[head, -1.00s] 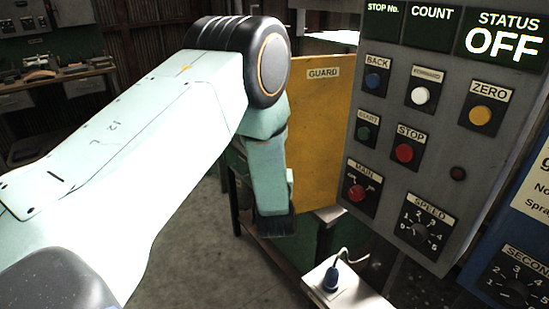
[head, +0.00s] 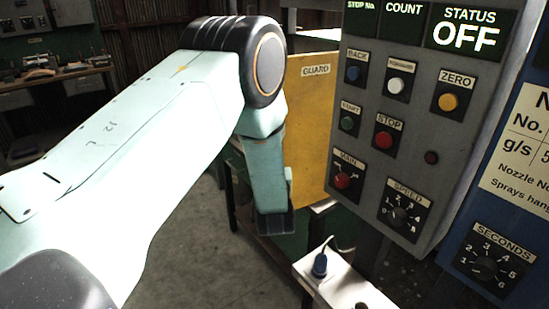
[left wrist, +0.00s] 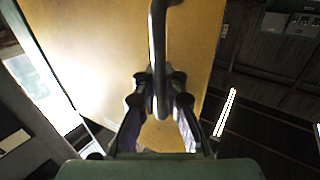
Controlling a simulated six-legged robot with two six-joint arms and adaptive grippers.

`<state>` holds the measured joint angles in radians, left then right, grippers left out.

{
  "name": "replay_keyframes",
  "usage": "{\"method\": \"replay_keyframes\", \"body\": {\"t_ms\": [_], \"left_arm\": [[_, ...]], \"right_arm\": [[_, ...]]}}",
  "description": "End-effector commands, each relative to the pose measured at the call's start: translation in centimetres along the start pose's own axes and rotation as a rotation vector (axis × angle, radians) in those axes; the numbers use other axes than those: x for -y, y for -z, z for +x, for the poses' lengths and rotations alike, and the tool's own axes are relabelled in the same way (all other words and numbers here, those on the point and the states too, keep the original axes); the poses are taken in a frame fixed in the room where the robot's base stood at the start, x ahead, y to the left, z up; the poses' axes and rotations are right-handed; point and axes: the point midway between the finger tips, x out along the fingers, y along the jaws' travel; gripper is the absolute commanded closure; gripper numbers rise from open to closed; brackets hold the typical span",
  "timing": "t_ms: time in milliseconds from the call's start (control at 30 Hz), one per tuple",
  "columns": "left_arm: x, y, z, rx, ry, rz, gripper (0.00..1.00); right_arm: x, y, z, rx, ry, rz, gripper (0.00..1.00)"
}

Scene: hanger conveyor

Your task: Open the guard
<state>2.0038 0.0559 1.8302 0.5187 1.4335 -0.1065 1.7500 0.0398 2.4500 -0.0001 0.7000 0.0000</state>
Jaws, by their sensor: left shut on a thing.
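The guard (head: 314,115) is a yellow panel with a GUARD label, behind my left arm and left of the control box in the head view. In the left wrist view the guard (left wrist: 105,40) fills the upper middle, with a dark bar handle (left wrist: 158,40) on its face. My left gripper (left wrist: 160,84) has its fingers on both sides of the handle's lower end and is shut on it. In the head view my left arm hides the handle and the fingers. My right gripper is not in view.
A grey control box (head: 368,215) with buttons and STATUS OFF stands close on the right. Beside it is a blue box (head: 445,262) with a SECONDS dial. Open floor lies at lower middle.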

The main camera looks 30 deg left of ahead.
Motion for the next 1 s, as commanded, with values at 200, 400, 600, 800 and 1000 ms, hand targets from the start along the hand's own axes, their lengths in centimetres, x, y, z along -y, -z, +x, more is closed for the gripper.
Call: {"method": "replay_keyframes", "body": {"t_ms": [200,400,600,800,1000], "left_arm": [[0.32,-0.36,-0.13,0.010,0.006,0.005,1.00],[0.30,-0.39,-0.22,0.010,0.007,0.005,0.91],[0.13,-0.29,-0.28,0.008,0.004,0.004,0.74],[-0.03,-0.15,-0.32,0.005,0.001,0.003,0.67],[-0.10,-0.10,-0.44,0.004,-0.001,0.003,0.67]], "right_arm": [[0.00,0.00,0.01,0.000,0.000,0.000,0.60],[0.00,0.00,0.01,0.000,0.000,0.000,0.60],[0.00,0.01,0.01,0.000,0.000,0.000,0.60],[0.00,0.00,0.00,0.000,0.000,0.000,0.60],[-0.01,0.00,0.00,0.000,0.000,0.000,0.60]]}}
